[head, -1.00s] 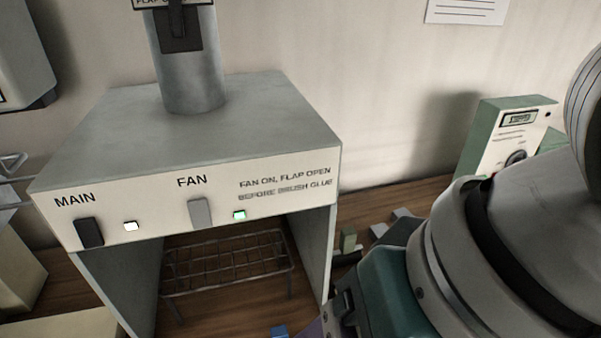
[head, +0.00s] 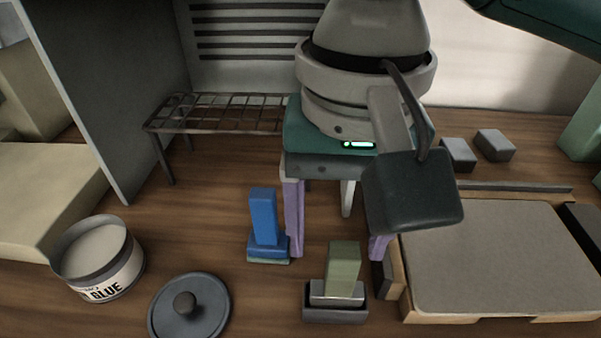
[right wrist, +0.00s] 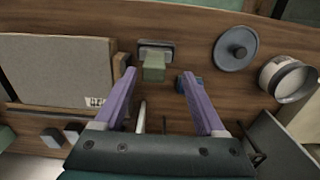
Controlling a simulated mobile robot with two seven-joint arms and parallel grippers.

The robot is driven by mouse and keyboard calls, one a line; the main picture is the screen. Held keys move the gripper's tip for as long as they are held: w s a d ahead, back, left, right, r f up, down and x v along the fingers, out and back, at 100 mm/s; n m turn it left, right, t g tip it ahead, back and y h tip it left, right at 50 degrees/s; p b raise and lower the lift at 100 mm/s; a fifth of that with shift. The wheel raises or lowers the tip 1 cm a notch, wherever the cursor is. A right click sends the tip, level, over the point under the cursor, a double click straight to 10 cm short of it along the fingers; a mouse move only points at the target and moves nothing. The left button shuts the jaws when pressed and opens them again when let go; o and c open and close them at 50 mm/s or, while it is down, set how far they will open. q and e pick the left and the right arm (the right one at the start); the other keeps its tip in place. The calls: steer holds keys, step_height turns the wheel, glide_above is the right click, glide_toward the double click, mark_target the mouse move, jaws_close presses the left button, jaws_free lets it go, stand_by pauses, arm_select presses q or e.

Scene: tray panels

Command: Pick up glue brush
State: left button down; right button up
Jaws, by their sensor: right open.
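Two upright handled tools stand on the table, and I cannot tell for sure which is the glue brush. One has a blue handle (head: 264,218) on a blue block with a green underside; it also shows in the right wrist view (right wrist: 181,84). The other has an olive-green handle (head: 343,268) on a grey base. My right gripper (head: 337,250) points down, open, with purple fingers. The blue tool is beside its left finger in the head view; the green one is in front of the gap. Nothing is visibly gripped. My left gripper is out of view.
An open glue tin (head: 98,262) and a dark round lid (head: 189,306) stand at the left front. A wire rack (head: 215,112) is behind. A wood-edged panel (head: 500,250) lies right, grey blocks (head: 495,145) beyond it. A pale post (head: 348,197) stands behind the fingers.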

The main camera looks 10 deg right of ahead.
mark_target(341, 268)
steer(key=f, duration=0.2)
steer(key=f+b, duration=0.1)
steer(key=f, duration=0.3)
steer(key=shift+d, duration=0.4)
steer(key=shift+c, duration=0.3)
jaws_close()
